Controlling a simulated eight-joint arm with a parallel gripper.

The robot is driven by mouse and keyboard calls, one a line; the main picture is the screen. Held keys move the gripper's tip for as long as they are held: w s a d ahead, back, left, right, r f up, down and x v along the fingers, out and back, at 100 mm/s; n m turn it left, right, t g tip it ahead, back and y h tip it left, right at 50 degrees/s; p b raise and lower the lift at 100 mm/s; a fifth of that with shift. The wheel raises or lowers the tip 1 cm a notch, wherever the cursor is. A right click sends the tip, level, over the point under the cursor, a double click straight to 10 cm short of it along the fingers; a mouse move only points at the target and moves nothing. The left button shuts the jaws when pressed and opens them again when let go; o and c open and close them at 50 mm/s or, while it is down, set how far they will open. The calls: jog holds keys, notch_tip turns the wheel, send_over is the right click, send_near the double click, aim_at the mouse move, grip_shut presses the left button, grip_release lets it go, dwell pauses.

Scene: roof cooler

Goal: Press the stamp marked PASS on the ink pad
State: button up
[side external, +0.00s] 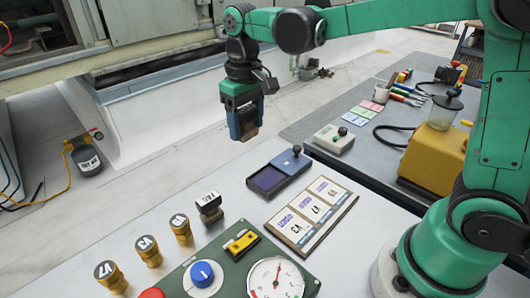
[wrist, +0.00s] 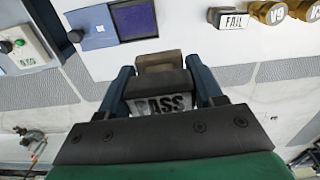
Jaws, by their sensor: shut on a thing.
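My gripper (side external: 240,122) is shut on the PASS stamp (side external: 250,135), above and beyond the far edge of the near table. In the wrist view the stamp's PASS label (wrist: 160,104) and brown block (wrist: 160,62) show between the fingers (wrist: 160,80). The stamp's underside is hidden. The ink pad (side external: 268,179) is a dark purple square in a blue-grey case, near the far edge of the near table. It also shows at the top of the wrist view (wrist: 133,18). The stamp is apart from the pad, up and to its left in the side view.
The FAIL stamp (side external: 208,204) stands left of the pad. Several brass stamps (side external: 147,250) stand in a row further left. A card board (side external: 312,213) lies right of the pad; a green panel with a gauge (side external: 275,279) is in front.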

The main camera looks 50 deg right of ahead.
send_over(269, 178)
notch_tip(269, 178, down, 6)
jog(key=shift+f, duration=2.7)
jog(key=shift+f, duration=0.45)
notch_tip(269, 178, up, 7)
